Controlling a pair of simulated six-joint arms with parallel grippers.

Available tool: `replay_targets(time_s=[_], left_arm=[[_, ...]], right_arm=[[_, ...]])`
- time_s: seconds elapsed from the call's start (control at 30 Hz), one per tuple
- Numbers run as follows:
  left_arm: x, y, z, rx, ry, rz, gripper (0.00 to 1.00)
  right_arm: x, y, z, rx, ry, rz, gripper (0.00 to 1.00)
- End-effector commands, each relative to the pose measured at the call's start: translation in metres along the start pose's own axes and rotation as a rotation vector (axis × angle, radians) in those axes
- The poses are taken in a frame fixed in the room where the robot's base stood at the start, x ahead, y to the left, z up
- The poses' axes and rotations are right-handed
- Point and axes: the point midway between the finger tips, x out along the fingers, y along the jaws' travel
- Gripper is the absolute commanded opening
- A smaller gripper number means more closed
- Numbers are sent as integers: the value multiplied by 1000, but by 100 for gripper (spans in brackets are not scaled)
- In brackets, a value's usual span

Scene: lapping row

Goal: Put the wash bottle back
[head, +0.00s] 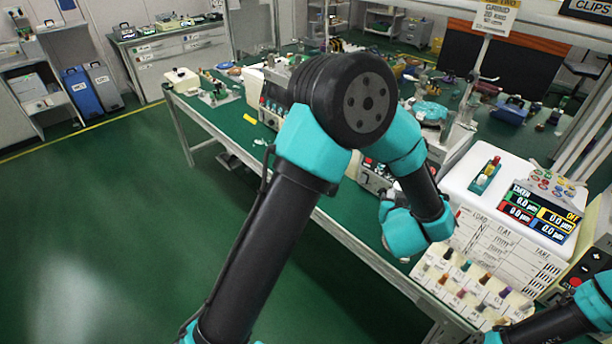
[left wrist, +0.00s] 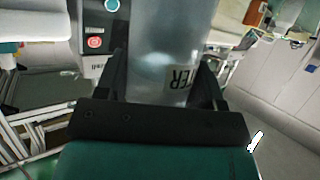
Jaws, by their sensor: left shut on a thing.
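The bottle's ends are cut off or hidden in that view. In the head view my left arm rises through the middle and bends down over the bench; its gripper and the bottle are mostly hidden behind the wrist. My right arm shows only at the lower right, with its gripper out of frame.
The green bench (head: 340,226) is crowded at the back with tools and a sign (head: 494,16). The green floor at left is clear.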

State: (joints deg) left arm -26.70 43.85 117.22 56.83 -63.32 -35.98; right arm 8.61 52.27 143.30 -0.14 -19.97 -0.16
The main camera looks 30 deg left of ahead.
Motion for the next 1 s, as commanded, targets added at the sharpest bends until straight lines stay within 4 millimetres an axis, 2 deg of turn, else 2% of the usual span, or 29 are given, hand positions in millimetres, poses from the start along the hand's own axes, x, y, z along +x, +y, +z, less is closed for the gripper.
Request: replay_targets(time_s=[0.17, 0.4, 0.6, 0.7, 0.83, 1.0], left_arm=[[30, -43, -4, -19, 0, -33, 29], [77, -134, -8, -48, 2, -93, 29], [105, -214, -5, -64, 2, -142, 29], [113, -246, -3, -69, 2, -161, 29], [118, -270, -1, -71, 1, -173, 29], [119, -277, 0, -71, 1, -176, 29]], right_arm=[[0, 0, 0, 0, 0, 0, 0], [0, 0, 0, 0, 0, 0, 0], [0, 0, 0, 0, 0, 0, 0], [0, 0, 0, 0, 0, 0, 0], [0, 0, 0, 0, 0, 0, 0], [0, 0, 0, 0, 0, 0, 0]])
